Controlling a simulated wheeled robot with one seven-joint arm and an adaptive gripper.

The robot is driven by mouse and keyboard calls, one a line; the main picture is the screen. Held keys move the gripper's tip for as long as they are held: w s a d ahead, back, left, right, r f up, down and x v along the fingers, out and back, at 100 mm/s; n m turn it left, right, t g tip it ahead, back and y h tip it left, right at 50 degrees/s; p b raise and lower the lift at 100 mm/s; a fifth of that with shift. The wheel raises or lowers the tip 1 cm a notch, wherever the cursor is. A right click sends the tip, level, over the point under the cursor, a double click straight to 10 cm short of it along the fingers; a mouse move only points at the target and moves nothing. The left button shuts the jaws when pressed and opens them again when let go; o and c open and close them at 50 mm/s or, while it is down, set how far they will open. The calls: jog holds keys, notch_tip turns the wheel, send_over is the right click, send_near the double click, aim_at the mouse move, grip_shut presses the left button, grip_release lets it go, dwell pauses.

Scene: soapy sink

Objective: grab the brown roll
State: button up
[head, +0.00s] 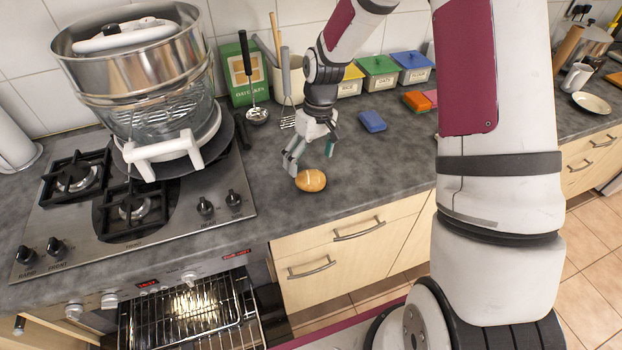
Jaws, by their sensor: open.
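The brown roll (311,180) is a small, oval, golden-brown bun with a pale mark on top. It lies on the grey countertop (375,178) near the front edge, right of the hob. My gripper (311,157) is open and points down, just above and behind the roll. One finger comes down close to the roll's left side and the other is at its right and farther back. I cannot tell whether the left finger touches the roll. Nothing shows between the fingers.
A gas hob (130,205) with a steel and glass steamer (150,90) stands at left. A slotted utensil (287,90) and a ladle (256,112) are behind my gripper. A blue sponge (372,121) lies to the right. The open oven (190,312) is below. The counter right of the roll is clear.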

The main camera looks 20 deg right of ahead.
aim_at(310, 173)
jog(key=f, duration=0.2)
jog(key=f+p, duration=0.1)
jog(key=f, duration=0.1)
jog(key=shift+s+a, duration=0.15)
jog(key=shift+s, duration=0.25)
jog(key=shift+f, duration=0.55)
jog(key=c, duration=1.2)
